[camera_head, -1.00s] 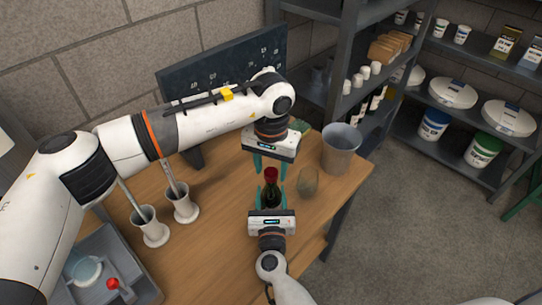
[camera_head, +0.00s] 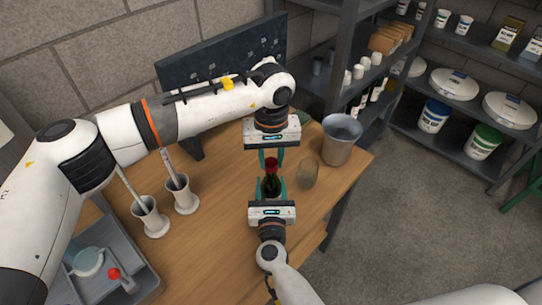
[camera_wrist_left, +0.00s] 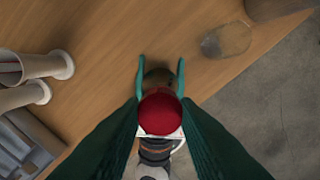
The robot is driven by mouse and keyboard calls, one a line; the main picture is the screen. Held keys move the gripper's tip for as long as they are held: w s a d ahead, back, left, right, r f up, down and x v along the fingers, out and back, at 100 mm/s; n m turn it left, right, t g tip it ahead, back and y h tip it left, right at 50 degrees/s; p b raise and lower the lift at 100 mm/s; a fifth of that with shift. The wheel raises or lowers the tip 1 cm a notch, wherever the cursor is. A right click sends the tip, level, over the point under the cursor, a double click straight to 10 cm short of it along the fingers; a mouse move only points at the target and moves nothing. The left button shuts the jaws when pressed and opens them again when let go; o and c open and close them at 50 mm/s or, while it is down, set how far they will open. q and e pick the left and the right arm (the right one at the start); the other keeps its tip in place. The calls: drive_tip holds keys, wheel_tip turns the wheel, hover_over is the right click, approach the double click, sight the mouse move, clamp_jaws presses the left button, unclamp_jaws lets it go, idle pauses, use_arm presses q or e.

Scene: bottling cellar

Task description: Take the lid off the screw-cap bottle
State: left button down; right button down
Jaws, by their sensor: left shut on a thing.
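A dark bottle (camera_head: 271,185) with a red lid (camera_head: 271,163) stands upright over the wooden table. My left gripper (camera_head: 271,158) points down from above and is shut on the red lid. In the left wrist view the round red lid (camera_wrist_left: 160,112) shows between its teal fingers. My right gripper (camera_head: 271,186) comes from the near side, its two fingers on either side of the bottle body, seemingly shut on it. The lower part of the bottle is hidden behind the right gripper's housing.
A glass (camera_head: 308,173) stands just right of the bottle, with a metal bucket (camera_head: 340,138) behind it. Two pale holders (camera_head: 182,195) with rods stand to the left. A grey tray (camera_head: 140,272) lies at lower left. A dark board (camera_head: 222,62) stands at the back.

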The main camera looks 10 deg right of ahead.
use_arm(q)
drive_tip(key=n, duration=1.3)
drive_tip(key=shift+n, duration=0.4)
drive_tip(key=n, duration=0.7)
drive_tip(key=shift+n, duration=0.4)
drive_tip(key=n, duration=0.5)
drive_tip(key=shift+n, duration=0.4)
drive_tip(key=n, duration=0.9)
drive_tip(key=shift+r+n, duration=0.1)
drive_tip(key=shift+n, duration=0.3)
drive_tip(key=n, duration=0.5)
drive_tip(key=shift+n, duration=0.4)
drive_tip(key=n, duration=0.5)
drive_tip(key=shift+n, duration=0.4)
drive_tip(key=shift+r, duration=0.1)
